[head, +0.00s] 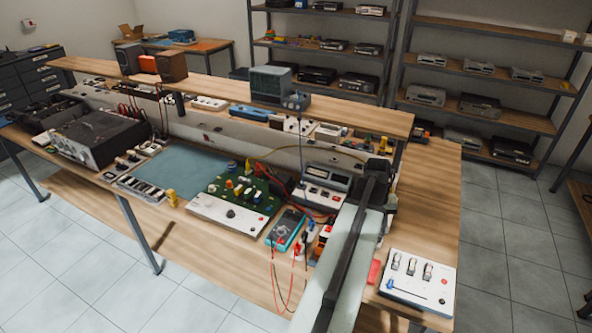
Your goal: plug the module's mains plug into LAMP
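My arm reaches up from the bottom edge, and the dark end of my gripper (378,170) is over the right part of the bench. Its fingers are too small and dark to read, and I cannot see whether it holds anything. A green circuit board with a white front panel (228,214) lies mid-bench; I cannot tell whether it is the module. No mains plug can be made out. A white panel with three metal fittings and a red button (418,280) lies at the bench's right front. No LAMP label is readable, so I cannot tell where that socket is.
A teal multimeter (286,228) with red and black leads lies left of my arm. A grey bench instrument (326,184) stands behind it. A wooden upper shelf (215,88) runs along the bench. A blue mat (180,166) is mostly clear. Tiled floor (500,235) is free at the right.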

